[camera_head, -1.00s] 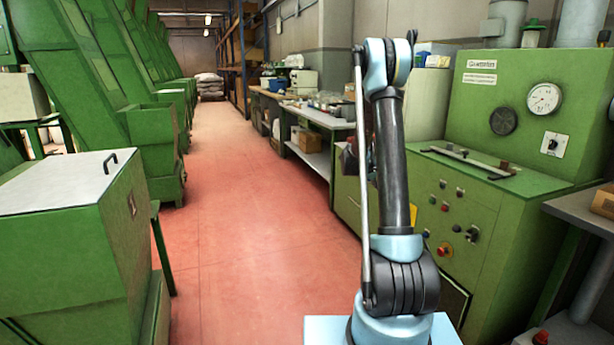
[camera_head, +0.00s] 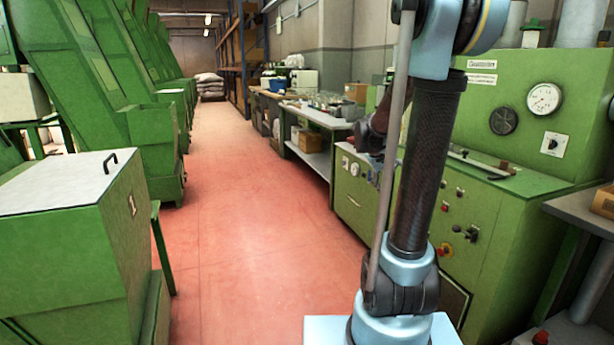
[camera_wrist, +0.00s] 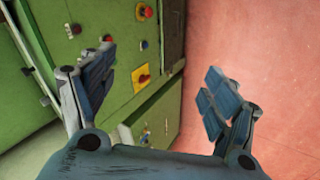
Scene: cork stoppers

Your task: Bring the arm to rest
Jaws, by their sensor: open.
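My arm stands upright at the right of the middle in the head view, bent at its top joint. My gripper shows in the wrist view (camera_wrist: 155,95) with its two fingers spread wide apart and nothing between them. Past the fingers are the front of a green machine and the red floor. In the head view my gripper is mostly hidden behind the arm; a dark part of the wrist end shows left of the arm's upper link.
The green control machine (camera_head: 520,110) with gauges stands at the right. A workbench (camera_head: 318,117) with small goods runs along the right wall. A green cabinet with a pale lid (camera_head: 60,185) stands at left. The red floor aisle (camera_head: 235,200) between is clear.

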